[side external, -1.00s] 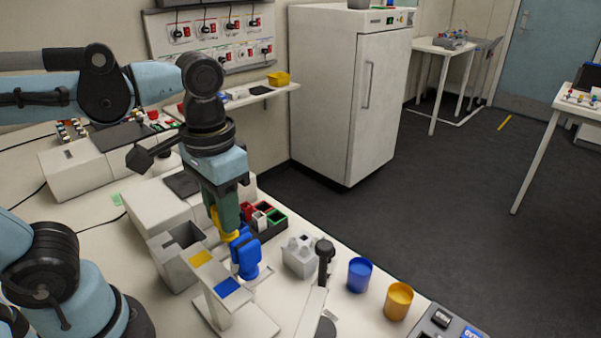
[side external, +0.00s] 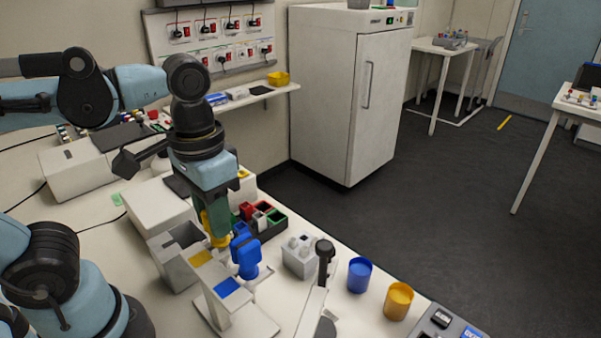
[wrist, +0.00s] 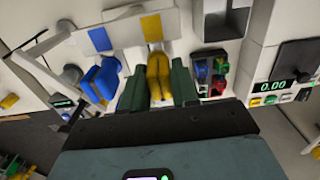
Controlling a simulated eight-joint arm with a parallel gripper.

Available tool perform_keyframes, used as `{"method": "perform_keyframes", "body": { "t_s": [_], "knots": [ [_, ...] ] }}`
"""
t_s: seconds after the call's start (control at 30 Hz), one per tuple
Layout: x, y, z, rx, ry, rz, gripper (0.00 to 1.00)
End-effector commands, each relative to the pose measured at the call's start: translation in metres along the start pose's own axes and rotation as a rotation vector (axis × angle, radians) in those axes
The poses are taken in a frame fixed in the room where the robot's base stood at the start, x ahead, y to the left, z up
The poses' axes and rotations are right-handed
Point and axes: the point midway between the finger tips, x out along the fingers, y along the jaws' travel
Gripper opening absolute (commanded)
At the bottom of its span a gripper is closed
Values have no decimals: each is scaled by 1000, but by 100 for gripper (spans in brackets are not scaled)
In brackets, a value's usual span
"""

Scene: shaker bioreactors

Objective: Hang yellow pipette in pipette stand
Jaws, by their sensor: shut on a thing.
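The yellow pipette (side external: 219,240) is between the green fingers of my gripper (side external: 215,222), which are shut on it. The pipette stand (side external: 219,271) is white, with a yellow square (side external: 201,258) and a blue square (side external: 228,286) on top. The blue pipette (side external: 246,252) is at the stand beside the blue square. In the wrist view, the yellow pipette (wrist: 159,72) lies between both fingers (wrist: 159,90), its end close to the stand's edge (wrist: 124,32) by the yellow square. I cannot tell whether it touches. The gripper hides part of the pipette.
A grey open bin (side external: 172,262) stands left of the stand. A rack with red, green and black compartments (side external: 268,220) is behind it. A white tube block (side external: 300,262), a blue cup (side external: 359,275) and a yellow cup (side external: 398,301) stand to the right.

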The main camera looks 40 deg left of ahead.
Motion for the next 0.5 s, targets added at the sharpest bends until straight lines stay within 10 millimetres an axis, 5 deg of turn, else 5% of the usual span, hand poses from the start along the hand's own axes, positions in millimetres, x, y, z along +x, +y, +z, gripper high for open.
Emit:
{"method": "perform_keyframes", "body": {
  "t_s": [0.5],
  "knots": [
    [6, 0, 0, 0, 0, 0, 0]
  ]
}}
